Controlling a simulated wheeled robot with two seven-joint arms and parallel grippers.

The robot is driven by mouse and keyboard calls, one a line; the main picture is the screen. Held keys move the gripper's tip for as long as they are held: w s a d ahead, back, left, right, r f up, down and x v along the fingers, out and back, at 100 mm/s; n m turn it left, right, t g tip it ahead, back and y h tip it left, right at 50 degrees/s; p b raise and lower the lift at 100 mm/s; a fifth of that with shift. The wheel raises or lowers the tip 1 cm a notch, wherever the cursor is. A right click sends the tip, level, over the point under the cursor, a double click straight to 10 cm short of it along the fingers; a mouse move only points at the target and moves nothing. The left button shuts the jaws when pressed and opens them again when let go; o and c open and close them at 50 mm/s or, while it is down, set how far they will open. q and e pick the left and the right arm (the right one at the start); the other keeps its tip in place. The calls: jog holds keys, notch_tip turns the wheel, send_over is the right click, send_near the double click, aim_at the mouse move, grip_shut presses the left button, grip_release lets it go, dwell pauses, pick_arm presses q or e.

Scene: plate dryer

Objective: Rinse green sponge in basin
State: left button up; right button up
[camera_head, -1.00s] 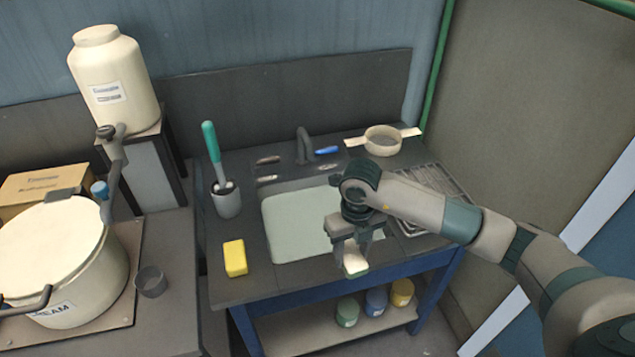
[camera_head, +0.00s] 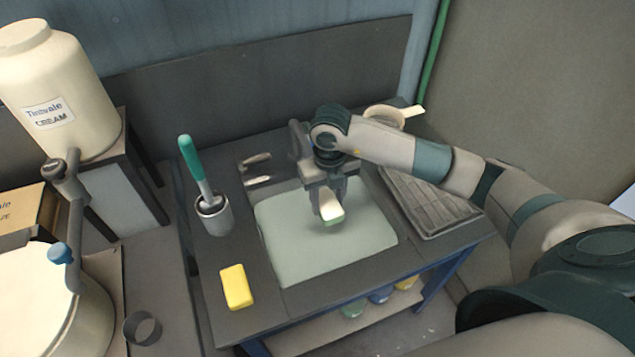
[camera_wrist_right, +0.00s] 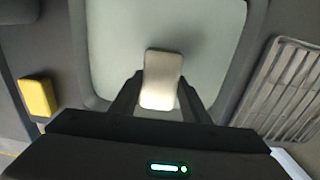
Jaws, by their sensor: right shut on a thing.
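The sponge (camera_head: 330,209) shows a pale face and a green lower edge in the head view. My right gripper (camera_head: 329,200) is shut on it and holds it over the basin (camera_head: 285,253). The wrist view shows the sponge's pale face (camera_wrist_right: 162,79) between the two fingers, with the basin (camera_wrist_right: 115,50) behind it. A dark shadow lies beneath the sponge; whether it touches the basin's surface I cannot tell. My left gripper is not in view.
A yellow sponge (camera_head: 236,287) lies on the counter left of the basin. A cup with a green-handled brush (camera_head: 213,215) stands behind it. A ribbed drain rack (camera_head: 428,200) is at right, a strainer (camera_head: 388,116) and a tap (camera_head: 299,141) behind.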

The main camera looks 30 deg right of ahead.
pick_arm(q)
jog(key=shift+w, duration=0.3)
pick_arm(e)
jog(key=shift+w, duration=0.25)
jog(key=shift+s+r, duration=0.1)
